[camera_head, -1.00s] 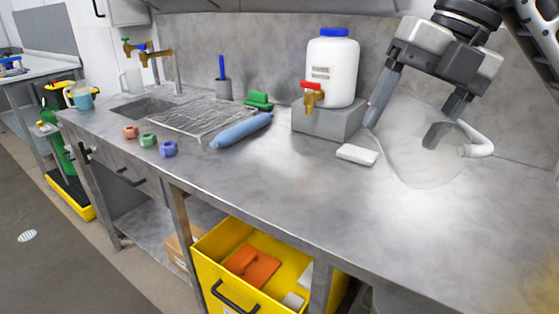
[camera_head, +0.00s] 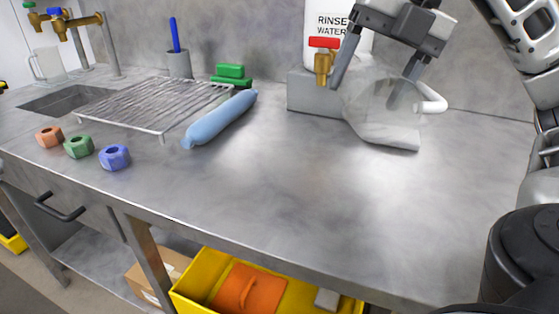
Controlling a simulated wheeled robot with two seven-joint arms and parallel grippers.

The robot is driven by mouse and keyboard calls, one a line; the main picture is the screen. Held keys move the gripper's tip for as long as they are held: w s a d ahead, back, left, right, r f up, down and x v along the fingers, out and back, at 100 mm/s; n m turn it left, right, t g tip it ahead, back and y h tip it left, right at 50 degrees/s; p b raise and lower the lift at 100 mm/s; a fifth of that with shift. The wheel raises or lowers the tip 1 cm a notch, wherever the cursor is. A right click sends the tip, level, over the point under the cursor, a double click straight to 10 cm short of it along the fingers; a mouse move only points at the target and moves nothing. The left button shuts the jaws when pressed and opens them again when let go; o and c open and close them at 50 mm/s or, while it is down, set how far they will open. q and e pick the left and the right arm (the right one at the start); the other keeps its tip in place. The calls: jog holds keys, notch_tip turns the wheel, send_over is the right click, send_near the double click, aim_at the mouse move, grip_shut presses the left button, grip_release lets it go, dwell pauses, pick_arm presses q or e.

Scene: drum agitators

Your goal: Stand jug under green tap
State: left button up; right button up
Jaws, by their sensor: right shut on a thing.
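My right gripper (camera_head: 366,92) is shut on a clear see-through jug (camera_head: 368,108) with a pale handle (camera_head: 432,98) on its right. The jug is at the right of the counter, in front of the white water container; whether its base touches the counter is unclear. The green tap (camera_head: 32,16) is a brass tap with a green handle at the far left, partly cut off by the top edge. A brass tap with a blue handle (camera_head: 56,20) is beside it. The sink (camera_head: 65,100) lies below the taps. My left gripper is not in view.
A wire rack (camera_head: 160,103), a blue roll (camera_head: 222,119), a green sponge (camera_head: 230,74) and a grey pot with a blue brush (camera_head: 178,64) stand between jug and taps. Three coloured nuts (camera_head: 115,157) lie along the front edge. Another clear jug (camera_head: 47,64) stands behind the sink. The middle counter is clear.

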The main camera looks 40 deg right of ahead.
jog(key=w+a+f, duration=0.1)
jog(key=w+f, duration=0.3)
jog(key=w+a+f, duration=0.1)
jog(key=w+f, duration=0.3)
jog(key=w+a+f+b, duration=0.1)
jog(key=w+a+f, duration=0.1)
jog(key=w+f, duration=0.2)
jog(key=shift+w+f, duration=0.3)
jog(key=shift+w, duration=0.2)
jog(key=shift+f, duration=0.15)
jog(key=shift+f, duration=0.15)
jog(key=o, duration=1.1)
jog(key=shift+c, duration=0.2)
